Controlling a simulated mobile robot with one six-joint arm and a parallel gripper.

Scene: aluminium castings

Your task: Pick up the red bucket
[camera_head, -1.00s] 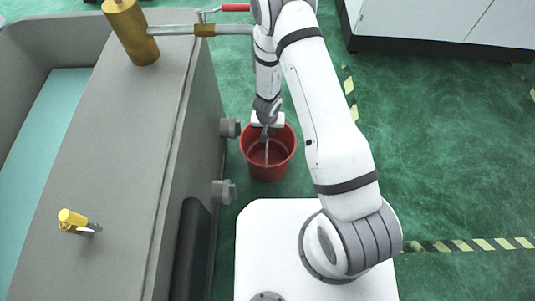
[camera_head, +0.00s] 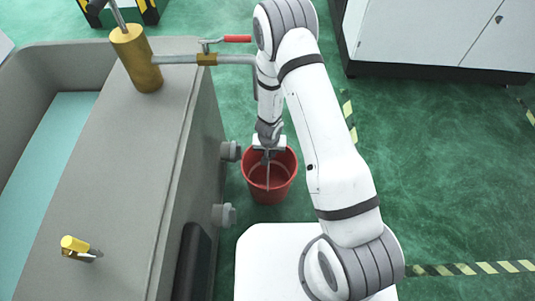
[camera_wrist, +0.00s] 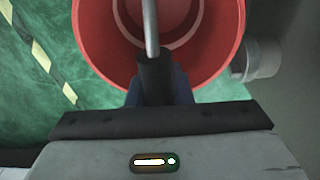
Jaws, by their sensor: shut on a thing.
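The red bucket (camera_head: 270,194) is below my gripper (camera_head: 268,158), between the grey tank and my white base. It is upright, and I cannot tell if its bottom touches the floor. In the wrist view, my gripper (camera_wrist: 155,75) is shut on the bucket's thin grey handle, which runs up across the bucket's mouth. The red rim and inside of the bucket (camera_wrist: 215,45) show around the handle. The bucket looks empty where I can see in. My gripper hides part of its near side.
A grey tank (camera_head: 125,165) with a pale blue inside stands at the left. Its round side fittings (camera_head: 223,215) are close to the bucket. A pipe with a red lever (camera_head: 237,39) runs above. A white cabinet (camera_head: 430,35) stands at the back right. Green floor to the right is clear.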

